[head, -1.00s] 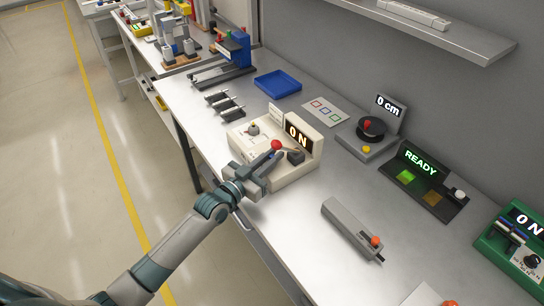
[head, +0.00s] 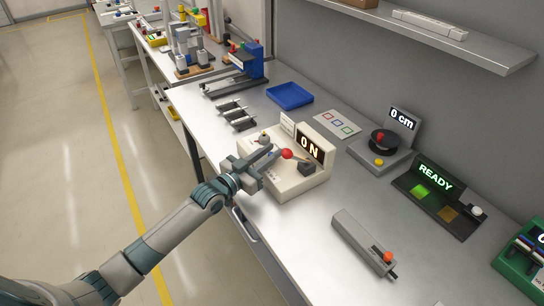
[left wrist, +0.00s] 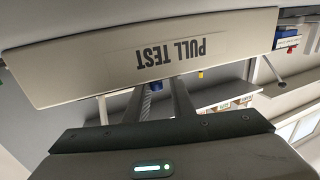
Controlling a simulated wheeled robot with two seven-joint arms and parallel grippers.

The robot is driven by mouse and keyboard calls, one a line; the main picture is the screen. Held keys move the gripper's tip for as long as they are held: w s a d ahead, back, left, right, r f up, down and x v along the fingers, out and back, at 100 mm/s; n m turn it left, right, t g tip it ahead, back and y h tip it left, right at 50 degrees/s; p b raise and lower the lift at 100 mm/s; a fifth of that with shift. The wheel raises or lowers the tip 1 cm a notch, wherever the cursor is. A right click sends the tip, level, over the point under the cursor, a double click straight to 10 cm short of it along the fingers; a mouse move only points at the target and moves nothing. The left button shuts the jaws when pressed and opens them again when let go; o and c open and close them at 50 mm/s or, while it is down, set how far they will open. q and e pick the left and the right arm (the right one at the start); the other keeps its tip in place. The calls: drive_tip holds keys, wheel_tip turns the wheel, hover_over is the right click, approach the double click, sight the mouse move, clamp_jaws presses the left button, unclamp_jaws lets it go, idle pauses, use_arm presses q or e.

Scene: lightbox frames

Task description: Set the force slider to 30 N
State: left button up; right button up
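The cream pull-test box (head: 300,184) stands on the bench in the head view, and its display (head: 310,149) reads 0 N. A red ball knob (head: 288,154) and a dark knob (head: 307,167) show on its top. My left gripper (head: 266,157) is over the left part of the box, its fingertips just left of the red ball, apart from it in the picture. In the left wrist view its two fingers (left wrist: 163,98) stand apart, and their tips are hidden behind the box's front panel (left wrist: 180,55), marked PULL TEST upside down. My right gripper is not in view.
A grey tool with an orange button (head: 362,240) lies to the right. Behind are a blue tray (head: 290,96), a dial unit reading 0 cm (head: 383,150) and a READY panel (head: 438,196). A green box (head: 520,262) is cut off at the right edge. A shelf (head: 440,38) overhangs the back.

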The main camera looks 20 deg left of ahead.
use_arm(q)
drive_tip(key=shift+o, duration=0.5)
drive_tip(key=shift+f, duration=0.1)
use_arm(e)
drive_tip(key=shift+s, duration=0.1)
use_arm(q)
drive_tip(key=shift+s, duration=0.1)
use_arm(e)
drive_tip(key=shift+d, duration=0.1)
